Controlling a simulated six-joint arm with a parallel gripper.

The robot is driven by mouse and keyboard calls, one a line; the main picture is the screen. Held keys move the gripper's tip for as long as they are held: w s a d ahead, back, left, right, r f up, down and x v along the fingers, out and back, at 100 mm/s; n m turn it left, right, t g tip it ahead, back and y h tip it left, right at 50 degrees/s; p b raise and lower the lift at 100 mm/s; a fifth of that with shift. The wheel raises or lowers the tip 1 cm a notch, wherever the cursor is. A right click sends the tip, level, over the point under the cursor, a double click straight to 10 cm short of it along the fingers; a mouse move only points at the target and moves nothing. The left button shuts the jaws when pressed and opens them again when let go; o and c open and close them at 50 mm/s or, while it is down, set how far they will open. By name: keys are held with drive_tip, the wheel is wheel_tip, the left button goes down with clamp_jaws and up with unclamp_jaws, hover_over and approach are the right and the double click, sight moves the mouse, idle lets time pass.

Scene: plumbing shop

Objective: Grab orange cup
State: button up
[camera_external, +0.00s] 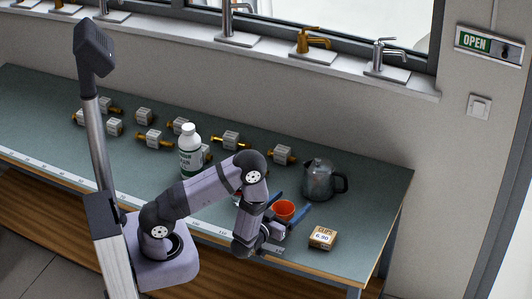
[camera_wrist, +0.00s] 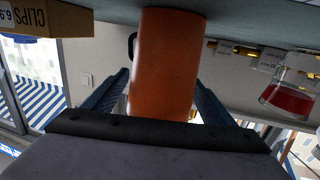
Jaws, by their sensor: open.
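The orange cup (camera_external: 284,210) stands on the workbench near its front edge. My gripper (camera_external: 291,204) is low over the bench, with one blue finger on each side of the cup. In the wrist view the cup (camera_wrist: 165,65) fills the middle, between the two open fingers (camera_wrist: 161,82), and the picture is upside down. The fingers look apart from the cup's sides, though contact cannot be told for certain. Part of the cup is hidden by a finger in the external view.
A cardboard clips box (camera_external: 323,237) sits to the right, near the cup. A dark kettle (camera_external: 318,180) stands behind it. A white bottle (camera_external: 190,150) and several brass fittings (camera_external: 230,140) are farther left. A flask of red liquid (camera_wrist: 289,97) shows in the wrist view.

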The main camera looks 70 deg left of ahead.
drive_tip(key=c, duration=1.1)
drive_tip(key=shift+r, duration=0.15)
wheel_tip(320, 180, up, 10)
drive_tip(key=shift+b, duration=0.4)
